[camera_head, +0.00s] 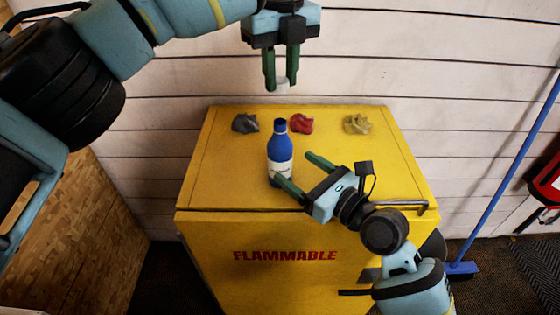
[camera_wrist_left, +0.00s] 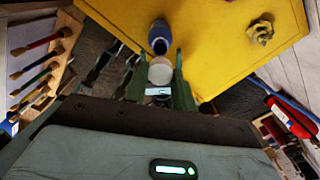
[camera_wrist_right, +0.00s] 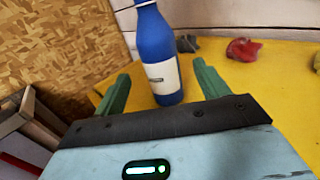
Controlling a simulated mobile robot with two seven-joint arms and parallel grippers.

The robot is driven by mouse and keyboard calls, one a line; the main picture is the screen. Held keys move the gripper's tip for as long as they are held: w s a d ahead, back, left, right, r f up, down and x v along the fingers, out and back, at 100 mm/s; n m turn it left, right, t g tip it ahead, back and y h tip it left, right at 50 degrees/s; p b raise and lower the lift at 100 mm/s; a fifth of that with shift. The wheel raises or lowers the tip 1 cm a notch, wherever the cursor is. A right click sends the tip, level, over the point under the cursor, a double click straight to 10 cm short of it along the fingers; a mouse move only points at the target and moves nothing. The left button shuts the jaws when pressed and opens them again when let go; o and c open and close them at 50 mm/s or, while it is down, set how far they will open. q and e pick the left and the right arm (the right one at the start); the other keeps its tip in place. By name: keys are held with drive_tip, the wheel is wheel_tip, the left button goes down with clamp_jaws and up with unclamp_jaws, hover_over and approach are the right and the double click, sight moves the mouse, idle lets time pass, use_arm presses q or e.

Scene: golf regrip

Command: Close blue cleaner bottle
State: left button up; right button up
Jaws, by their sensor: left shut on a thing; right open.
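The blue cleaner bottle (camera_head: 280,150) with a white label stands upright on the yellow cabinet, its top uncapped in the head view. My left gripper (camera_head: 281,82) is above the bottle, shut on a white cap (camera_wrist_left: 160,71). In the left wrist view the bottle (camera_wrist_left: 159,38) shows beyond the cap. My right gripper (camera_head: 291,167) is open low at the bottle, one finger on each side of it. In the right wrist view the bottle (camera_wrist_right: 156,55) rises between the two fingers; whether either touches it I cannot tell.
The yellow FLAMMABLE cabinet (camera_head: 370,185) has free room on its right side. Crumpled dark (camera_head: 245,123), red (camera_head: 301,123) and olive (camera_head: 357,124) rags lie along its back. A white plank wall (camera_head: 400,50) stands behind. A blue broom (camera_head: 510,160) leans at the right.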

drive_tip(key=x, duration=0.8)
drive_tip(key=c, duration=1.5)
use_arm(q)
hover_over(281, 122)
drive_tip(key=shift+f, duration=2.5)
use_arm(e)
drive_tip(key=shift+o, duration=0.2)
use_arm(q)
drive_tip(key=shift+f, duration=0.1)
drive_tip(key=shift+f, duration=0.8)
use_arm(e)
drive_tip(key=shift+f, duration=0.1)
use_arm(q)
drive_tip(key=shift+f, duration=0.6)
